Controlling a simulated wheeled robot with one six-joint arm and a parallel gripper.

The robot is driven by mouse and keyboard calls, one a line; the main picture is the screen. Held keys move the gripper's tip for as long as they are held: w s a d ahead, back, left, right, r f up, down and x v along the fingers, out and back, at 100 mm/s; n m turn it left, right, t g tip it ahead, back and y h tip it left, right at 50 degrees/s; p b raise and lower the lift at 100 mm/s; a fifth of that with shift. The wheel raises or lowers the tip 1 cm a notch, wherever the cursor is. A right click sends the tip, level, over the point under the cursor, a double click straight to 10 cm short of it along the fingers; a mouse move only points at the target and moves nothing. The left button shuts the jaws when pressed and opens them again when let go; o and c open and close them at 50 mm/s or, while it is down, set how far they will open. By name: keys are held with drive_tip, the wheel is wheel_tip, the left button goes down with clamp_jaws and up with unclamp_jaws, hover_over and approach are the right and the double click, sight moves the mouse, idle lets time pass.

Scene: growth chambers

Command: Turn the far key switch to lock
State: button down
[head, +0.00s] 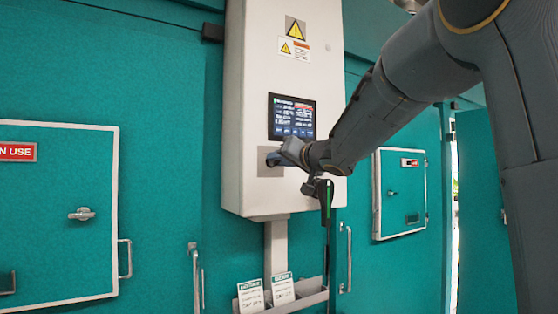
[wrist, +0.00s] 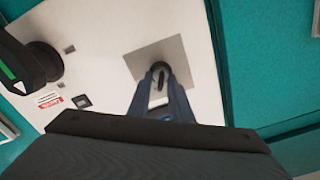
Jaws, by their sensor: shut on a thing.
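In the wrist view, a round black key switch (wrist: 158,66) sits on a square grey plate (wrist: 192,58) on the white control box. My gripper (wrist: 160,76) is shut on the switch's key, its two blue fingers close together in front of the plate. In the head view, my gripper (head: 276,157) meets the front of the white control box (head: 250,100), below the screen. There the switch is hidden by the fingers, and only part of its plate (head: 266,170) shows. I cannot read any lock marking.
A lit screen (head: 292,117) is just above my gripper. A black handle with a green stripe (head: 327,195) hangs below my wrist. Card holders (head: 284,290) are under the box. Teal chamber doors with handles stand on both sides; the left one bears a red sign (head: 17,151).

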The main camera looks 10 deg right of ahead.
drive_tip(key=n, duration=0.3)
drive_tip(key=n+p, duration=0.1)
drive_tip(key=n, duration=0.2)
drive_tip(key=shift+s+a+r, duration=0.1)
drive_tip(key=shift+a, duration=0.1)
drive_tip(key=n, duration=0.2)
drive_tip(key=n+b, duration=0.1)
drive_tip(key=n, duration=0.2)
drive_tip(key=shift+a+n, duration=0.2)
drive_tip(key=shift+n, duration=0.1)
idle(0.4)
drive_tip(key=c, duration=1.9)
unclamp_jaws()
drive_tip(key=shift+c, duration=0.2)
drive_tip(key=shift+s, duration=0.1)
drive_tip(key=b+v, duration=0.1)
drive_tip(key=v, duration=0.6)
drive_tip(key=shift+s, duration=0.35)
